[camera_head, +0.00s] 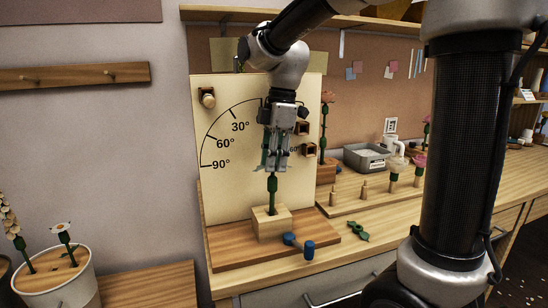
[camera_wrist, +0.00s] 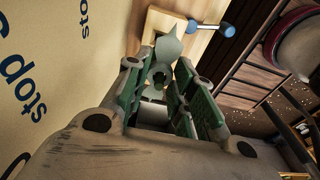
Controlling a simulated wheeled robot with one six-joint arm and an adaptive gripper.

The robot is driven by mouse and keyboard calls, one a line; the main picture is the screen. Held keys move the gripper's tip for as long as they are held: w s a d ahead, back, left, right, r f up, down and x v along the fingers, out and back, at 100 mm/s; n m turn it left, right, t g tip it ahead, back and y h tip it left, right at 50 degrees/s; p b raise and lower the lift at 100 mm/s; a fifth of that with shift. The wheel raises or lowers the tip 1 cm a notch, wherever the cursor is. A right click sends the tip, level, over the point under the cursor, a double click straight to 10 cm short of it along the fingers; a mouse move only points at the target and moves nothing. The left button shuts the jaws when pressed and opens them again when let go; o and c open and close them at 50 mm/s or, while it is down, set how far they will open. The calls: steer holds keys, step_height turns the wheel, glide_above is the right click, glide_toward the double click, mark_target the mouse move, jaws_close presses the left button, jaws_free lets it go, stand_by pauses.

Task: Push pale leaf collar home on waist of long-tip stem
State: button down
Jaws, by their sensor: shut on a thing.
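My gripper (camera_head: 275,166) points straight down over the wooden block (camera_head: 271,228). A dark green stem (camera_head: 272,190) stands upright in that block, and its upper part is hidden between my fingers. In the wrist view, my gripper (camera_wrist: 162,98) is shut on the pale leaf collar (camera_wrist: 168,46), whose pale green leaves stick out past the fingertips. Only slivers of pale green show at the fingers in the head view. How the collar sits on the stem's waist, and whether they touch, is hidden by the fingers.
An angle board (camera_head: 226,185) marked in degrees stands close behind my gripper. A blue-ended tool (camera_head: 298,242) is beside the block. A green leafy piece (camera_head: 357,231) and wooden pegs (camera_head: 333,194) are to the right. A grey tray (camera_head: 366,158) is farther back.

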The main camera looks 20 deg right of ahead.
steer(key=shift+f, duration=0.7)
stand_by(0.5)
steer(key=c, duration=1.1)
jaws_free()
steer(key=shift+r, duration=0.1)
steer(key=r+m, duration=0.2)
steer(key=d+r+m, duration=0.1)
steer(key=r+m, duration=0.1)
steer(key=r, duration=0.1)
steer(key=d+r+m, duration=0.1)
steer(key=r+m, duration=0.1)
steer(key=r, duration=0.1)
steer(key=shift+w+d+t, duration=0.2)
steer(key=shift+w+t, duration=0.1)
steer(key=s+d+f+m+t, duration=0.1)
steer(key=s+d+f+m, duration=0.1)
steer(key=s+d+m, duration=0.2)
steer(key=s+d+f+m+t+h, duration=0.1)
steer(key=s+d+f+m, duration=0.2)
steer(key=s, duration=0.6)
steer(key=s+d+f+m+t, duration=0.2)
steer(key=s+d+f+m, duration=0.1)
steer(key=s+d+m, duration=0.2)
steer(key=shift+s+d+h, duration=0.25)
steer(key=shift+s+h, duration=0.05)
steer(key=shift+s, duration=0.45)
